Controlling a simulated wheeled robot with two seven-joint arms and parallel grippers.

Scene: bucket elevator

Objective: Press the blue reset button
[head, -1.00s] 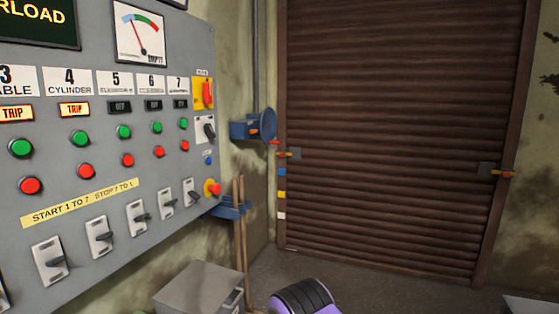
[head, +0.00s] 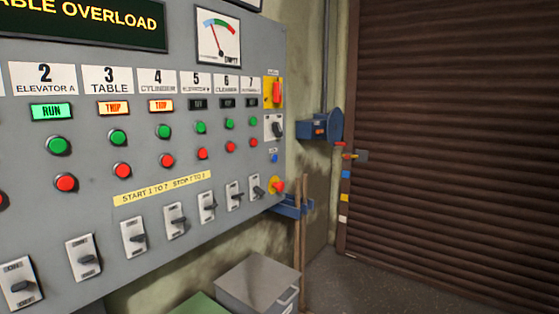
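The blue reset button (head: 274,158) is a small round button near the right edge of the grey control panel (head: 60,210). It sits below a dark rotary switch on a white plate (head: 274,128) and above a red emergency-stop knob (head: 277,186) on a yellow base. Nothing covers the blue button. Neither of my grippers shows in the head view.
The panel holds rows of green and red buttons and several lever switches (head: 135,237). A grey box (head: 256,284) stands below it. A blue bracket with wooden handles (head: 300,215) is at its right. A brown roller shutter (head: 450,150) fills the right side.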

